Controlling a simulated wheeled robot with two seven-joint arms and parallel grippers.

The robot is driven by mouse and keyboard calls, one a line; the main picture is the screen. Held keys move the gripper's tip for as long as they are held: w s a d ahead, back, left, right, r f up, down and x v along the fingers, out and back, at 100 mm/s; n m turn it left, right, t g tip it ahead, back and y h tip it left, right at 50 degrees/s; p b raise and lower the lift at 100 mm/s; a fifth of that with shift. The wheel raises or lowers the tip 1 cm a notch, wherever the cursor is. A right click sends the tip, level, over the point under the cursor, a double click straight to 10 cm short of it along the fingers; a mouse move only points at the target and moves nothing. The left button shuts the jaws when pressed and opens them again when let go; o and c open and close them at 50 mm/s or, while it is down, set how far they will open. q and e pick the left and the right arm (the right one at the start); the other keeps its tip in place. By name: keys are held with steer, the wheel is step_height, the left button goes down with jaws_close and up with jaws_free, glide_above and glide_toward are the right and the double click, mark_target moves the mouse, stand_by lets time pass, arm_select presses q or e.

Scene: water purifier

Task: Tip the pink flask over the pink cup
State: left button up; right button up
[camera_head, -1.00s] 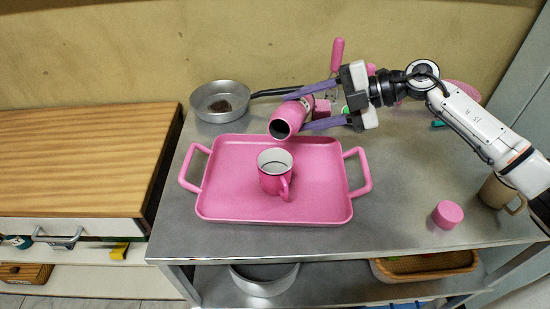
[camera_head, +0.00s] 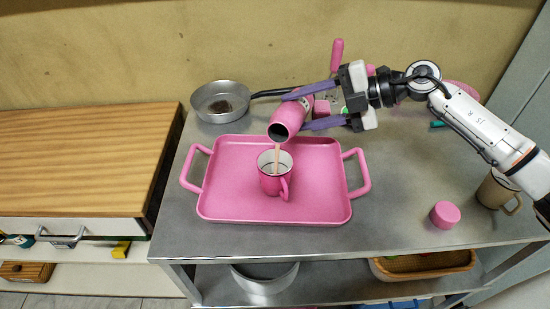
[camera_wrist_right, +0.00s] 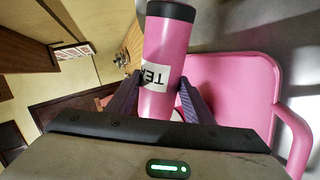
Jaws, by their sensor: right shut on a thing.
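My right gripper (camera_head: 322,108) is shut on the pink flask (camera_head: 290,117) and holds it tipped, with its dark mouth down to the left, above the far edge of the tray. A thin brownish stream (camera_head: 277,152) runs from the mouth down into the pink cup (camera_head: 272,184). The cup stands upright on the pink tray (camera_head: 235,207), handle toward the lower right. In the right wrist view the flask (camera_wrist_right: 166,50) lies between both purple fingers, with a white label and a dark end. My left gripper is not in view.
A metal pan (camera_head: 221,101) stands behind the tray on the left. A pink round lid (camera_head: 445,214) and a beige mug (camera_head: 497,190) are on the right of the metal table (camera_head: 400,190). A wooden-topped cabinet (camera_head: 80,155) stands at the left. The table between tray and lid is clear.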

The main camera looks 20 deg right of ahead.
steer(key=shift+s+a+r+p, duration=0.15)
steer(key=shift+s+r+p, duration=0.05)
steer(key=shift+r+p, duration=0.3)
stand_by(1.8)
